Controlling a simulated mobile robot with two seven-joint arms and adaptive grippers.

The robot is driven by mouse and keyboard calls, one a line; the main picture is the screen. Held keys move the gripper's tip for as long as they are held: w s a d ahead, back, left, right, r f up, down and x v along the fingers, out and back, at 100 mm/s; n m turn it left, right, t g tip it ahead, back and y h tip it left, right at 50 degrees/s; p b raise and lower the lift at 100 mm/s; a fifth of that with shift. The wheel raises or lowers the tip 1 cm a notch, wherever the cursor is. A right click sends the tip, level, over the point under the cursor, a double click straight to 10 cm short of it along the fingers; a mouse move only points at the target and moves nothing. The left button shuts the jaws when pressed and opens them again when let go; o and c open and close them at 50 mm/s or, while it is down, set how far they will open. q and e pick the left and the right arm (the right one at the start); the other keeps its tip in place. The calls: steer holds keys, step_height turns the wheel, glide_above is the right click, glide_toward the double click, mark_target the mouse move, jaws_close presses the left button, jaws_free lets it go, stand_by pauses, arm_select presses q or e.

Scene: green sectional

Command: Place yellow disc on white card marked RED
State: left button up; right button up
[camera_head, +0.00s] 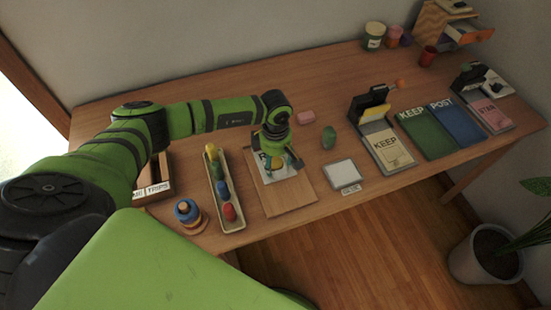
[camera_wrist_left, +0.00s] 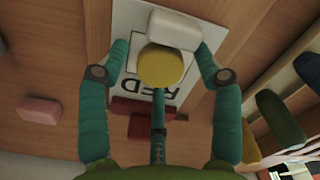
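The white card (camera_head: 283,174) lies on a wooden board on the desk, partly hidden by my left gripper (camera_head: 280,160). In the left wrist view, the card (camera_wrist_left: 128,18) shows a black-framed RED, upside down. The yellow disc (camera_wrist_left: 160,66) appears over the card, covering part of it; I cannot tell whether it touches the card. Another finger points at the disc from below. The right gripper is not in view.
A pink block (camera_head: 306,117) and green object (camera_head: 329,137) stand right of the board (camera_head: 288,201). A tray (camera_head: 233,225) of coloured pieces is left. KEEP and POST trays lie right.

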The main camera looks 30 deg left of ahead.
mark_target(276, 162)
arm_select(q)
steer(key=shift+r, duration=0.1)
steer(key=shift+r, duration=0.2)
step_height(276, 162, up, 12)
steer(key=b, duration=0.2)
steer(key=shift+f+b, duration=0.15)
steer(key=shift+b, duration=0.25)
stand_by(1.1)
